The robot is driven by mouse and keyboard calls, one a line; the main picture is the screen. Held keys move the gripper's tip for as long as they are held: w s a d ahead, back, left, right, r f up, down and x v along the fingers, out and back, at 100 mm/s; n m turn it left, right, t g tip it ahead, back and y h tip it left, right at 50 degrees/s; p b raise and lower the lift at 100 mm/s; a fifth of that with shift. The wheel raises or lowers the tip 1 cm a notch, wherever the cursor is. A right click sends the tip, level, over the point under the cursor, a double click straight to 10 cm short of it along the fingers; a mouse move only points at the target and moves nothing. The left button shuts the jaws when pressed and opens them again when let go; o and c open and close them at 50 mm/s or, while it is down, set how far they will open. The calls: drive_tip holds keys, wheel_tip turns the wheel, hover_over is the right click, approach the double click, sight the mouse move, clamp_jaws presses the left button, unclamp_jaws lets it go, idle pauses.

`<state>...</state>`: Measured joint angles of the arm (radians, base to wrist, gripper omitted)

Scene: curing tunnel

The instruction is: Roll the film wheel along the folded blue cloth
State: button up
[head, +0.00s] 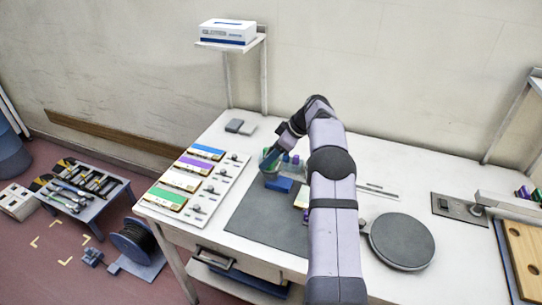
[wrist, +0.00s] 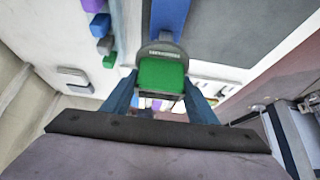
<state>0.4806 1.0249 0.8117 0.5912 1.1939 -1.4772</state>
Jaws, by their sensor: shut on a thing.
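My gripper (wrist: 160,100) points down at the work table, its two blue fingers shut on a grey-framed piece with a green face. I take this piece to be the film wheel (wrist: 162,74); its rim covers part of the view beyond it. The folded blue cloth (wrist: 170,16) is a blue strip directly beyond the held piece in the wrist view. In the head view the cloth (head: 280,184) lies at the dark mat's far edge, just below my gripper (head: 268,162). I cannot tell whether the wheel touches the cloth.
The dark mat (head: 262,218) is mostly bare. A card board (head: 190,185) with coloured strips lies left, a round dark plate (head: 402,240) right.

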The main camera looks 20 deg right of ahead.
drive_tip(key=shift+r, duration=0.2)
drive_tip(key=shift+r+p, duration=0.7)
drive_tip(key=shift+r, duration=0.2)
drive_tip(key=shift+s+d+f, duration=0.1)
drive_tip(key=shift+d, duration=0.05)
drive_tip(key=shift+s+d+b, duration=0.55)
drive_tip(key=shift+d+b, duration=0.05)
drive_tip(key=shift+b, duration=0.1)
drive_tip(key=shift+s+d+b, duration=0.9)
drive_tip(key=shift+s+d, duration=0.7)
drive_tip(key=shift+f+b, duration=0.8)
drive_tip(key=shift+f, duration=0.25)
idle(1.1)
